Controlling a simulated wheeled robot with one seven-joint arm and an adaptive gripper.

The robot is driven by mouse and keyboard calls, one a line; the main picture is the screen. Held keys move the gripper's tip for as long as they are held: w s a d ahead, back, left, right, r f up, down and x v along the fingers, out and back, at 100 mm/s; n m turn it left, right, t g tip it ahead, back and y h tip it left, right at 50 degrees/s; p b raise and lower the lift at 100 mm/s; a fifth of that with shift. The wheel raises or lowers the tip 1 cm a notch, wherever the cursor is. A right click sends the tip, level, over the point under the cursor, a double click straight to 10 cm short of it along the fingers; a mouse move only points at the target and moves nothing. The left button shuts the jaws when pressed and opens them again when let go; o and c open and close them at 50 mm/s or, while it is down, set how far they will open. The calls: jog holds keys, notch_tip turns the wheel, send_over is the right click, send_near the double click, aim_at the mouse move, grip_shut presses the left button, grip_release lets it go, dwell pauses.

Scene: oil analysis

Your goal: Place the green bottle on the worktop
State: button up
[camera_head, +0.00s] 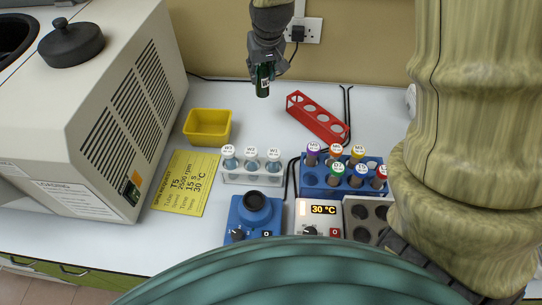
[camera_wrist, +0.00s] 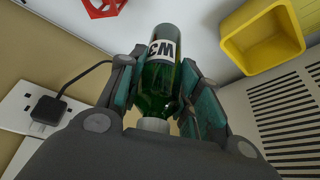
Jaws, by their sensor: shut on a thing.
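The green bottle (camera_head: 262,84) hangs in my gripper (camera_head: 263,66) at the back of the worktop (camera_head: 330,88). In the wrist view the bottle (camera_wrist: 157,85) sits between both fingers of my gripper (camera_wrist: 158,92). The upper part of the bottle is hidden by the fingers in the head view.
A yellow bin (camera_head: 207,127) stands left of the bottle, and a red rack (camera_head: 317,119) lies to its right. A white rack (camera_head: 252,177) and blue rack (camera_head: 317,186) hold tubes in front. A large machine (camera_head: 95,110) fills the left. White worktop shows clear between bin and red rack.

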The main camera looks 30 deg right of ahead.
aim_at(260, 86)
jog(key=b+x, duration=0.2)
jog(key=x, duration=0.1)
jog(key=b+x, duration=0.2)
jog(key=shift+s+a+f, duration=0.25)
jog(key=shift+s+f, duration=0.1)
jog(key=shift+s+f+b, duration=0.15)
jog(key=shift+f+b, duration=0.15)
jog(key=shift+b, duration=0.25)
jog(key=shift+w+a+f+p, duration=0.85)
jog(key=shift+w+a, duration=0.6)
jog(key=shift+w, duration=0.85)
jog(key=shift+w+a+f+p, duration=0.9)
jog(key=shift+w+a, duration=0.55)
jog(key=shift+w, duration=0.85)
jog(key=shift+w+a+f+p, duration=0.85)
jog(key=shift+w+a, duration=0.55)
jog(key=shift+w, duration=0.85)
jog(key=shift+f, duration=0.15)
jog(key=o, duration=1.1)
jog(key=b+v, duration=0.2)
jog(key=v, duration=1)
